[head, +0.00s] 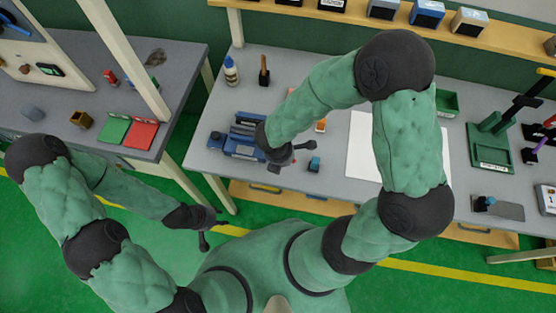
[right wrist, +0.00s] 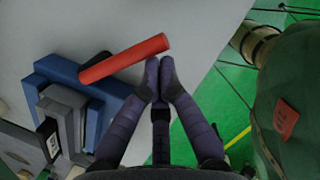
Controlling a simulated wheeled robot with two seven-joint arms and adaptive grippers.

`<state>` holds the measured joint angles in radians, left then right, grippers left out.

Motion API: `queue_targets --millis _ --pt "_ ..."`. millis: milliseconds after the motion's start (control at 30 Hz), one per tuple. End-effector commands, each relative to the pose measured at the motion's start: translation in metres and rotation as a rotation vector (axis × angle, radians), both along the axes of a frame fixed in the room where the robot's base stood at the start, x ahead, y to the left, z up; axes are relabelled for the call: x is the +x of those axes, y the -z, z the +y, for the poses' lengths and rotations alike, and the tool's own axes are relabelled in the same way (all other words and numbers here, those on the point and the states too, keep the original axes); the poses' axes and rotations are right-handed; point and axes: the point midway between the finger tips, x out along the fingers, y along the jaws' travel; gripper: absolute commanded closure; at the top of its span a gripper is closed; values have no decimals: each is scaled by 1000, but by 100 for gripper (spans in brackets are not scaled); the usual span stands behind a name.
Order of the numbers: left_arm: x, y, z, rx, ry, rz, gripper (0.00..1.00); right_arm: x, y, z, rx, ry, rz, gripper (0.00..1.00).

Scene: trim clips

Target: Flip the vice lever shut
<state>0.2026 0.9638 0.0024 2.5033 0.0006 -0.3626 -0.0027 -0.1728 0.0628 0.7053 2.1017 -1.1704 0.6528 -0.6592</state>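The blue vice (head: 238,151) sits on the workbench near its front left edge; it also shows at the left of the right wrist view (right wrist: 58,68). Its red lever (right wrist: 125,58) sticks out from the blue body over the grey top. In the head view I cannot make out the lever clearly beside my right arm. My right gripper (right wrist: 159,70) has its fingertips together, close to the lever's free end, with nothing seen between them. I cannot tell whether they touch the lever. My left gripper (head: 207,226) hangs over the floor in front of the bench, away from the vice; its opening is unclear.
A small blue block (head: 314,164) lies right of the vice, near a white sheet (head: 362,145). A glue bottle (head: 231,71) stands behind. A green holder (head: 490,148) is farther right.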

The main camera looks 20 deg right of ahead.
Motion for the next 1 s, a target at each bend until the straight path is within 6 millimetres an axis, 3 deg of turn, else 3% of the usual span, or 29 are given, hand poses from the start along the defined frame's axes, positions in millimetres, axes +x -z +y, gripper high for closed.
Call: queue_targets --millis 300,1000 --pt "0 2 0 0 0 0 60 1 0 -20 -1 -221 -1 100" --pt "0 3 0 0 0 0 60 3 0 -31 -1 -217 -1 100"
